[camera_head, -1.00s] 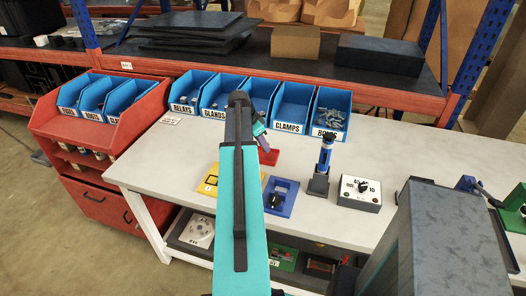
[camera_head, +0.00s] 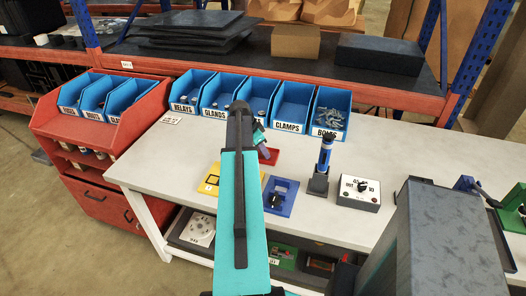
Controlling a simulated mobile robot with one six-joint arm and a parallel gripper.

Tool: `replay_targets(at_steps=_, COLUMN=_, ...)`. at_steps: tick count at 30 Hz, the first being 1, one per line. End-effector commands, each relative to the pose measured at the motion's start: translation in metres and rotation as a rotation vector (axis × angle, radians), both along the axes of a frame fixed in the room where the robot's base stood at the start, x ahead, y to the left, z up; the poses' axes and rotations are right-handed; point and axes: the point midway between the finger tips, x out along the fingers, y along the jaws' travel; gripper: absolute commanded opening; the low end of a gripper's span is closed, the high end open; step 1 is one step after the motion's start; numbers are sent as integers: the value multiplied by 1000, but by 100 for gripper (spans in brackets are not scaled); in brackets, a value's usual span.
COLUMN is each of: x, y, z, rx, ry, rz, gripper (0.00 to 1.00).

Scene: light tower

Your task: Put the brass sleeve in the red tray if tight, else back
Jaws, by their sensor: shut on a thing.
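My gripper (camera_head: 261,141) is partly hidden behind my teal arm, low over the table beside the red tray. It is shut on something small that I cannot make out. The red tray (camera_head: 269,157) lies flat on the white table, partly covered by my arm and gripper. I cannot clearly see the brass sleeve in this view. I cannot tell whether the gripper or what it holds touches the tray.
A yellow plate (camera_head: 210,181), a blue fixture (camera_head: 289,191), a blue-handled tool in a dark stand (camera_head: 318,185) and a dial box (camera_head: 360,196) stand on the table (camera_head: 165,176). Labelled blue bins (camera_head: 292,106) line its back. A red cabinet (camera_head: 85,130) stands left.

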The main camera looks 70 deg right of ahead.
Motion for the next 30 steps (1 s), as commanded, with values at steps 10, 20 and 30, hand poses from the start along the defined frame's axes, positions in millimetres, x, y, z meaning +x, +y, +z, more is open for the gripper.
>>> replay_targets(at_steps=10, x=0, y=0, z=-3, rx=0, ry=0, rz=0, gripper=44)
replay_targets(at_steps=20, x=0, y=0, z=-2, rx=0, ry=0, rz=-1, gripper=44)
replay_targets(at_steps=30, x=4, y=4, z=13, rx=-2, ry=0, rz=-1, gripper=44)
